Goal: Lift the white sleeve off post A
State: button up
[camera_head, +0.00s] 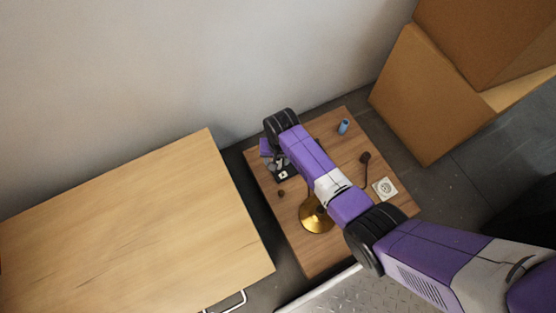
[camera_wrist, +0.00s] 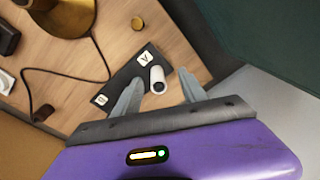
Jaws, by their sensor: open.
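The white sleeve (camera_wrist: 157,80) is a short white tube with a dark opening at its end. It stands beside the label A (camera_wrist: 145,58) on a black block (camera_wrist: 124,80); any post inside it cannot be made out. A second label (camera_wrist: 99,99) marks the block's other end. My gripper (camera_wrist: 157,88) is open, its two grey fingers on either side of the sleeve, with visible gaps in this view. In the head view the black block (camera_head: 288,177) shows partly under my gripper (camera_head: 278,163), and the sleeve cannot be made out there.
A brass lamp base (camera_head: 316,217) stands on the small wooden table (camera_head: 320,262) with a dark cord. A larger light table (camera_head: 130,225) stands left; cardboard boxes (camera_head: 430,100) stand right.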

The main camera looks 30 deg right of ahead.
aim_at(278, 160)
jog(key=shift+w+d+f+g+b, duration=0.25)
jog(key=shift+w+d+b, duration=0.1)
jog(key=shift+w+d, duration=0.1)
jog(key=shift+w+d+f+g+b, duration=0.1)
jog(key=shift+w+d+g+b, duration=0.2)
jog(key=shift+w, duration=0.15)
notch_tip(278, 160, down, 7)
jog(key=b, duration=0.4)
jog(key=shift+f+b, duration=0.15)
jog(key=shift+b, duration=0.25)
jog(key=shift+c, duration=0.4)
grip_shut()
notch_tip(278, 160, up, 10)
jog(key=p, duration=1)
